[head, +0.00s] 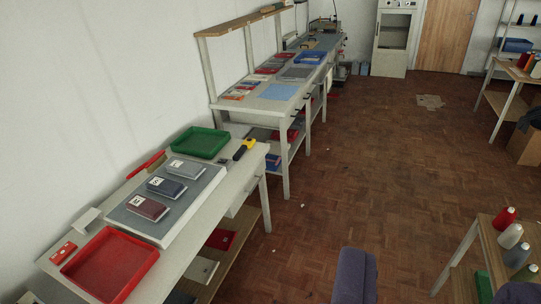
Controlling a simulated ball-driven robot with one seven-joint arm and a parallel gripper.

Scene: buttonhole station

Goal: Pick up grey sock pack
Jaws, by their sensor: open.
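Three flat packs with white labels lie in a row on a grey mat (199,197) on the near table at left. The farthest pack is grey (192,172) and looks like the grey sock pack. The middle one is a dark blue-grey pack (173,191), and the nearest is a dark red pack (154,210). The packs lie apart from each other. My gripper does not show in this view.
A red tray (150,262) stands at the near end of the table, a green tray (222,144) at its back. A yellow-handled tool (240,151) lies near the far edge. Purple padded shapes, perhaps chairs (354,280), stand at the bottom. The floor (340,195) beside the table is open.

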